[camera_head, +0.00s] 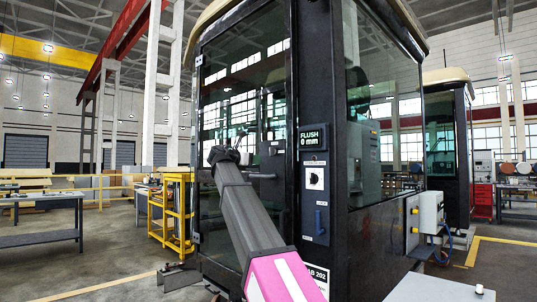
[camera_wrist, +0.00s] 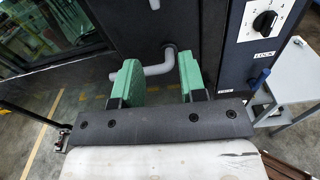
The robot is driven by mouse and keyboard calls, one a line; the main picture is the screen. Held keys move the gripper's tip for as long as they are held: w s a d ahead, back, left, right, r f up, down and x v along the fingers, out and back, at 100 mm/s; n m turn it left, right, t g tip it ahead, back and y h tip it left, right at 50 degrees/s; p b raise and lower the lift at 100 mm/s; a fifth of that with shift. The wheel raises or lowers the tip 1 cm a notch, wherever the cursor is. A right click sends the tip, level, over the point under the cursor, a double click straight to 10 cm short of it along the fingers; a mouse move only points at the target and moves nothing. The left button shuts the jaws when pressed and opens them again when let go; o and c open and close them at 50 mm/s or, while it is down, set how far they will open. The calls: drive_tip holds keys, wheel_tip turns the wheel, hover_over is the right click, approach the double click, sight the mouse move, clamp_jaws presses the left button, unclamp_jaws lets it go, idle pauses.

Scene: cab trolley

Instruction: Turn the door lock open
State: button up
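The door lock is a blue lever (camera_head: 319,222) on a dark panel beside the cab door, under a LOCK label. It stands about upright in the head view. It also shows at the right of the wrist view (camera_wrist: 262,78), well to the right of the fingers. My gripper (camera_wrist: 160,80) is open, its two green fingers apart. A grey bent door handle (camera_wrist: 156,69) shows at and between the fingertips; whether they touch it I cannot tell. The glass cab door (camera_head: 245,110) looks closed. In the head view the fingers cannot be made out clearly.
A white dial with a black knob (camera_head: 315,178) sits above the lever, under a display (camera_head: 313,137) reading FLUSH 0 mm. A yellow rack (camera_head: 178,212) stands left of the cab. A grey box (camera_head: 431,212) projects from the cab's right side.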

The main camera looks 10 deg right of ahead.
sight(270, 152)
drive_tip(key=shift+h, duration=0.4)
drive_tip(key=w+d+r, duration=0.1)
drive_tip(key=w+d, duration=0.1)
drive_tip(key=w+d+r, duration=0.1)
drive_tip(key=w+d, duration=0.1)
drive_tip(key=d, duration=0.1)
drive_tip(key=w+d+r, duration=0.1)
drive_tip(key=w+d, duration=0.1)
drive_tip(key=d, duration=0.1)
drive_tip(key=shift+d+r, duration=0.1)
drive_tip(key=shift+r, duration=0.25)
clamp_jaws()
